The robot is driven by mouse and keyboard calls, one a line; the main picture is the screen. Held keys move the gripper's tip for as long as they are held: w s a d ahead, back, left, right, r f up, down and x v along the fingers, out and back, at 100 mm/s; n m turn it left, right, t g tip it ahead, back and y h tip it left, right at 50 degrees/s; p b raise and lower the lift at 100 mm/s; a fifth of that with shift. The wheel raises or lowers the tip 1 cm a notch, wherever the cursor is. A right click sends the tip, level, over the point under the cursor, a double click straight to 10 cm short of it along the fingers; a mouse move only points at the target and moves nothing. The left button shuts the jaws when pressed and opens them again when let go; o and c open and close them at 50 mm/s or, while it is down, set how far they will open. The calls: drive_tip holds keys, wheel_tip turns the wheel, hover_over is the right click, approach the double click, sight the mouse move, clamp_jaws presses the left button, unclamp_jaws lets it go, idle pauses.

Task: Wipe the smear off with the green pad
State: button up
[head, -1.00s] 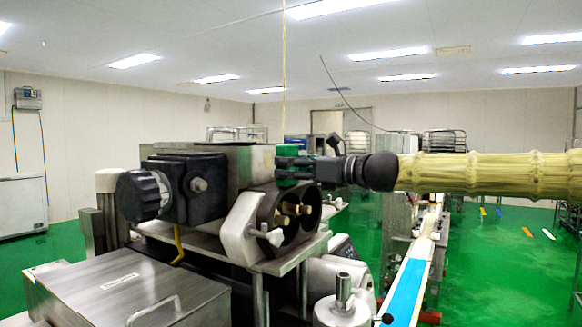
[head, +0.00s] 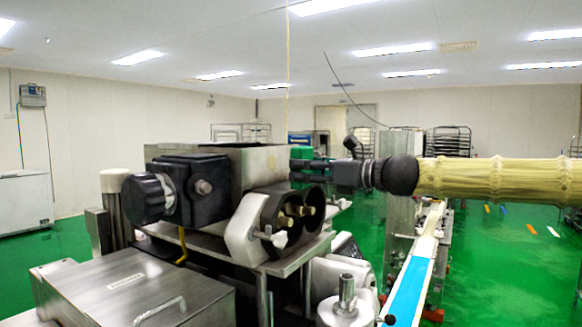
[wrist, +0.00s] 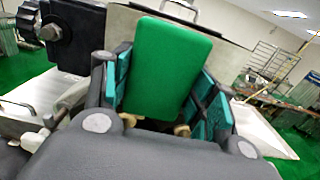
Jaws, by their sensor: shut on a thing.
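The green pad (wrist: 165,68) stands between the fingers of my gripper (wrist: 168,95) in the wrist view, its broad face towards the camera. My gripper is shut on it, with teal-lined fingers on either side. In the head view the green pad (head: 301,153) shows at the end of my gripper (head: 305,170), just right of the machine's steel hopper (head: 256,158). I cannot tell whether the pad touches the hopper. I cannot make out the smear in either view.
The encrusting machine has a black knob (head: 146,198) and a round black housing (head: 292,218) below my gripper. A steel box (head: 125,290) stands front left. A blue conveyor belt (head: 411,290) runs at right. Green floor is open further right.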

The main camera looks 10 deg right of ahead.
sight(275, 164)
drive_tip(key=shift+w, duration=0.1)
drive_tip(key=shift+b+x, duration=0.7)
drive_tip(key=shift+x, duration=0.7)
drive_tip(key=shift+b+x, duration=0.6)
drive_tip(key=shift+x, duration=1.45)
drive_tip(key=shift+x, duration=0.95)
drive_tip(key=shift+w+r, duration=0.1)
drive_tip(key=shift+w+d+r+p, duration=0.1)
drive_tip(key=shift+w+d+p, duration=0.3)
drive_tip(key=shift+d, duration=0.05)
drive_tip(key=shift+w+d+p, duration=0.7)
drive_tip(key=shift+d+p, duration=0.05)
drive_tip(key=shift+d, duration=0.05)
drive_tip(key=shift+w+d, duration=0.1)
drive_tip(key=shift+w, duration=0.15)
